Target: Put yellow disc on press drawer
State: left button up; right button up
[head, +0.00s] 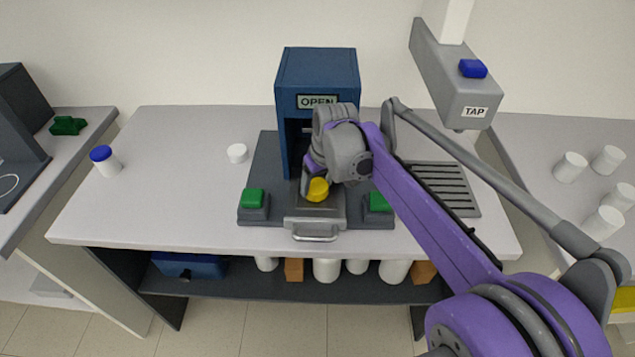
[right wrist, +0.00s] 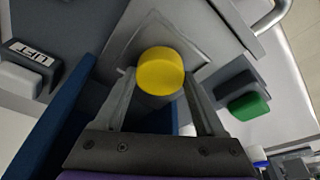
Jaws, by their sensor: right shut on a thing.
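The yellow disc (head: 317,189) is a short yellow cylinder. My right gripper (head: 314,184) is shut on it; in the right wrist view the disc (right wrist: 161,70) sits between the two fingers. The grey press drawer (head: 316,224), with its bar handle, is pulled out at the front of the blue press (head: 317,72). The disc is over the drawer plate; I cannot tell whether it touches it. My gripper hides part of the press opening. My left gripper is not in view.
Green buttons flank the drawer, at left (head: 253,198) and right (head: 379,202). A white cap (head: 237,153) and a blue-lidded jar (head: 104,161) stand on the left of the table. A TAP unit (head: 455,85) overhangs a drain grate (head: 443,190) on the right.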

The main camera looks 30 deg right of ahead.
jog(key=shift+f, duration=0.2)
jog(key=o, duration=1.3)
jog(key=shift+r, duration=0.15)
jog(key=p+v, duration=0.1)
jog(key=v, duration=1.1)
jog(key=shift+r, duration=0.1)
